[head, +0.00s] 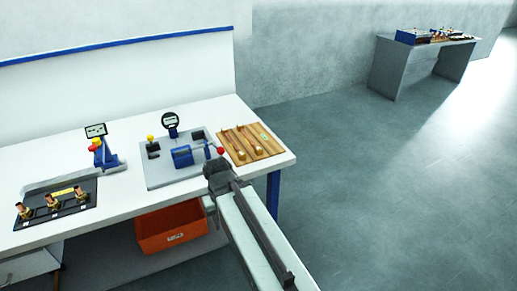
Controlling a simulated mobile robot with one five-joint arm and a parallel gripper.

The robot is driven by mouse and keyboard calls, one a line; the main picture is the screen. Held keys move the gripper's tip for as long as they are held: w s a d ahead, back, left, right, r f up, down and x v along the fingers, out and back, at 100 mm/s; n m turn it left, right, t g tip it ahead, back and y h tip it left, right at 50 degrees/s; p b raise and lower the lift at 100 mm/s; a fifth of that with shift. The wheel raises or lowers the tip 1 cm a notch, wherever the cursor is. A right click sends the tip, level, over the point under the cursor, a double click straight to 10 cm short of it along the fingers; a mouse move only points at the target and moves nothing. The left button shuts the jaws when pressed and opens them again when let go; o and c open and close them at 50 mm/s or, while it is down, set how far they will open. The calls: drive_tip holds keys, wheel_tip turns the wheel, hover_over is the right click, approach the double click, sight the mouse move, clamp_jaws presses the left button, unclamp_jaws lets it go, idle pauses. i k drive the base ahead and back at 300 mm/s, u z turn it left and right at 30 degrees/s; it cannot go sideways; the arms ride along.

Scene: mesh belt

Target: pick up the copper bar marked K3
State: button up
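A wooden board (268,152) lies at the right end of the white workbench, with thin copper-coloured bars and small pale pieces on it. Any K3 mark is too small to read, so I cannot tell which bar bears it. My gripper (215,174) is at the end of my arm, near the bench's front edge, just left of and in front of the board. Its fingers are too small and dark to tell whether they are open or shut.
A black tray (80,203) holds brass-coloured fittings. An orange bin (170,229) is under the bench. A second table (398,70) stands far right; floor between is clear.

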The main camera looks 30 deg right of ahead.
sight(241, 155)
drive_tip(key=z, duration=1.55)
drive_tip(key=k, duration=1.4)
drive_tip(key=u, duration=1.7)
drive_tip(key=i, duration=1.05)
